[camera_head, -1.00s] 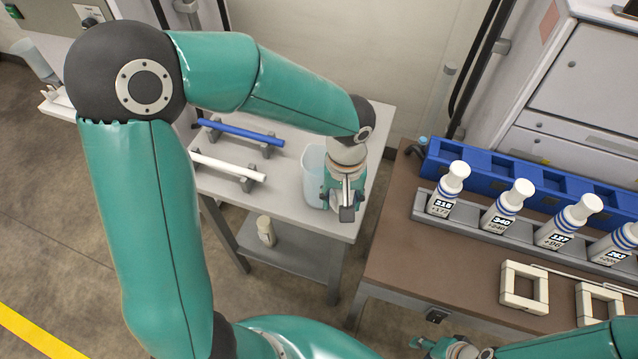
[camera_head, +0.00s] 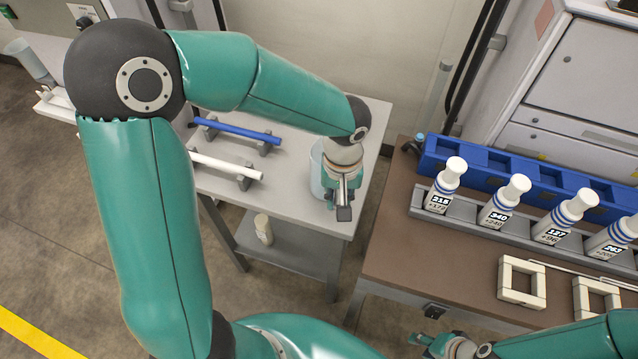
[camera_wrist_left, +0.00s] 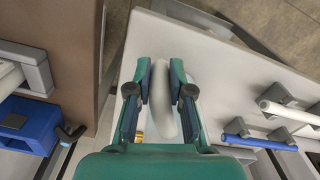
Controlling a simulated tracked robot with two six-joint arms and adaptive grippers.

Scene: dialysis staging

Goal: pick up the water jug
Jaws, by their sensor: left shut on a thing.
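The water jug (camera_head: 316,172), pale blue and translucent, is at the right part of the light grey side table, partly hidden behind my left gripper (camera_head: 338,204). In the left wrist view, the jug's pale curved handle (camera_wrist_left: 162,100) runs between the two fingers of my left gripper (camera_wrist_left: 160,88), which is shut on it. I cannot tell whether the jug's base touches the table. My right gripper (camera_head: 430,345) shows only in part at the bottom edge of the head view, and its jaws are unclear.
The side table (camera_head: 290,205) also bears a blue rod (camera_head: 238,131) and a white rod (camera_head: 225,166) on grey supports. The brown table (camera_head: 410,250) at right holds a rack of labelled bottles (camera_head: 505,201) and a blue tray (camera_head: 470,160).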

